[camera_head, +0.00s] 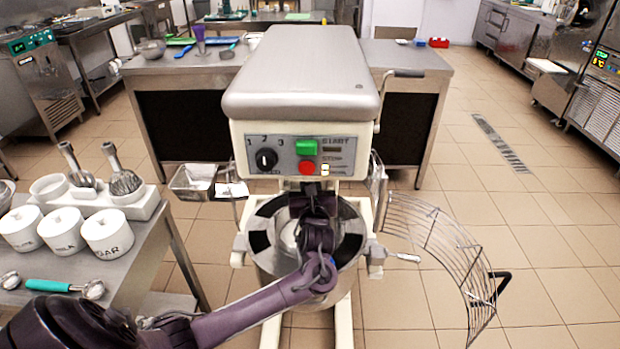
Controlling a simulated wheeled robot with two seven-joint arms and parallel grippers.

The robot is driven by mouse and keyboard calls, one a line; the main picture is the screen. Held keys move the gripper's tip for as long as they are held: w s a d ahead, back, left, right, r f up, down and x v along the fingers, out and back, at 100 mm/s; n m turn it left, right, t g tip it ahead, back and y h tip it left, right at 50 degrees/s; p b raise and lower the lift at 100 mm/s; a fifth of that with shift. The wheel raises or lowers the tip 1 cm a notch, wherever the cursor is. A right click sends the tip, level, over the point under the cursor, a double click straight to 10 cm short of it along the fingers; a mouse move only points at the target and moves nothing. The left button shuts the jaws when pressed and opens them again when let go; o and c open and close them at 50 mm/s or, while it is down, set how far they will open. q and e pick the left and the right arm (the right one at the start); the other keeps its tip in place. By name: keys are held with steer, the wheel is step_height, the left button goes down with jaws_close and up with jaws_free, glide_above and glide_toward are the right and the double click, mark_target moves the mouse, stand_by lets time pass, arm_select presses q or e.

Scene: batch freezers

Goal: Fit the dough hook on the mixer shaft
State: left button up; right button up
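The mixer (300,75) stands in the middle, with its control panel facing me. Its steel bowl (280,282) is under the head. My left arm comes in from the lower left and bends up over the bowl, so my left gripper (318,200) is just under the mixer head, where the shaft belongs. The wrist hides the shaft and the fingertips, and I cannot tell whether the gripper is open or shut. I cannot make out the dough hook; it may be hidden behind the wrist. My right gripper is not in view.
The wire guard (435,240) is swung open to the right of the bowl. A steel table (150,245) at left bears white canisters (106,232), a white holder (146,208) with two upright tools, and a green-handled scoop (55,286). The floor at right is clear.

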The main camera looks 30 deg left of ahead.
arm_select(q)
steer(key=shift+d+r+n+g+y+p, duration=0.1)
steer(key=shift+r+n+g+y+p, duration=0.05)
steer(key=shift+n+g+y+p, duration=0.9)
steer(key=o, duration=0.5)
steer(key=shift+f+y, duration=0.2)
steer(key=shift+y, duration=0.05)
steer(key=o, duration=0.5)
